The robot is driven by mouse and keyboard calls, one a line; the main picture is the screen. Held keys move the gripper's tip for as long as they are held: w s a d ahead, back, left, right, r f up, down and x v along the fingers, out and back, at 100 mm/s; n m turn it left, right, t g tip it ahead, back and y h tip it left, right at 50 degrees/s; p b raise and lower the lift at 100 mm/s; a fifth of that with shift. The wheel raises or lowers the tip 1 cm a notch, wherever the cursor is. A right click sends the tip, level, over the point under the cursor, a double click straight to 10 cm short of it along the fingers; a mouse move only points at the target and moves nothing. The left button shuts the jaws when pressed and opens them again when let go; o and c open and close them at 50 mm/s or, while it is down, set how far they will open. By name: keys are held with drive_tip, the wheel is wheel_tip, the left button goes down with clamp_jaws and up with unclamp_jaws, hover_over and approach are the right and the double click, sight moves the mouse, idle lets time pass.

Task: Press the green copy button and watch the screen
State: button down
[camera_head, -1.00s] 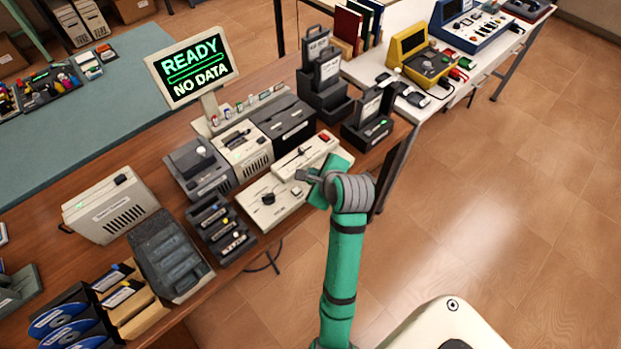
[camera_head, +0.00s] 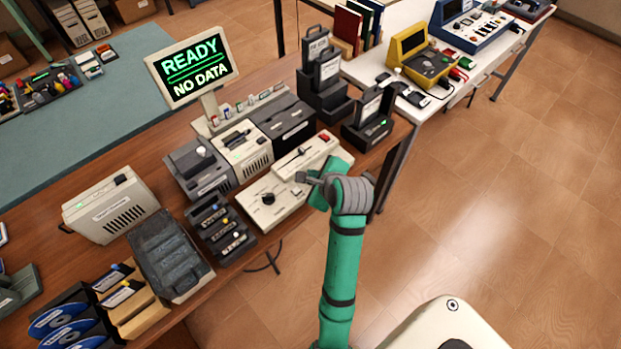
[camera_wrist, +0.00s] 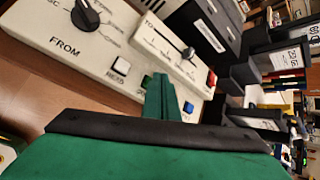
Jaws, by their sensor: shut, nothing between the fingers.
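The screen (camera_head: 192,67) reads "READY" and "NO DATA" in the head view. The cream control panel (camera_head: 268,203) lies near the table's front edge; it also shows in the wrist view (camera_wrist: 45,52), with a dial marked "FROM". In the wrist view, a white button (camera_wrist: 121,66) and a blue button (camera_wrist: 188,107) flank my gripper (camera_wrist: 160,82). A green patch beside the fingers, between these buttons, seems to be the green button, mostly hidden. My gripper is shut and empty over the panel's right end (camera_head: 304,177). I cannot tell whether it touches the button.
A slider panel with a red button (camera_head: 325,137) lies just behind. Dark card holders (camera_head: 367,127) stand to the right. A black slotted rack (camera_head: 222,229) and a grey bin (camera_head: 170,255) stand left. Floor at the right is clear.

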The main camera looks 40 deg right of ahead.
drive_tip(key=shift+f, duration=0.4)
idle(0.4)
idle(0.4)
drive_tip(key=shift+r, duration=0.85)
drive_tip(key=shift+r, duration=0.1)
drive_tip(key=shift+r, duration=2.4)
